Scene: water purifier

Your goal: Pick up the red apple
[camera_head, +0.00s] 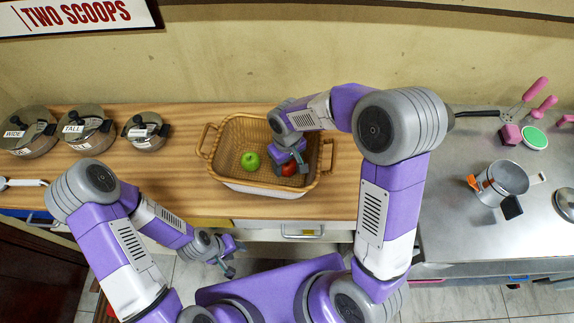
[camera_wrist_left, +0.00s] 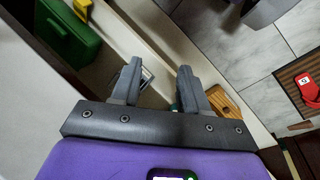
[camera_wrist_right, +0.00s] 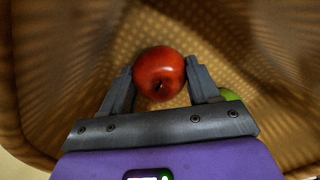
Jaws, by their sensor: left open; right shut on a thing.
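The red apple (camera_head: 289,168) is inside the wicker basket (camera_head: 234,128), in its right part, partly hidden by my right gripper (camera_head: 289,160) in the head view. In the right wrist view the red apple (camera_wrist_right: 159,73) sits between the two fingers of my right gripper (camera_wrist_right: 160,82), which is shut on it. The basket's woven floor shows behind it. My left gripper (camera_head: 233,258) hangs low in front of the counter, open and empty. Its fingers are spread apart in the left wrist view (camera_wrist_left: 158,85).
A green apple (camera_head: 250,161) lies in the basket to the left of the red one. Lidded pots (camera_head: 86,128) stand at the left of the wooden counter. A metal pot (camera_head: 503,183) and pink-handled utensils (camera_head: 535,90) are on the steel counter at right.

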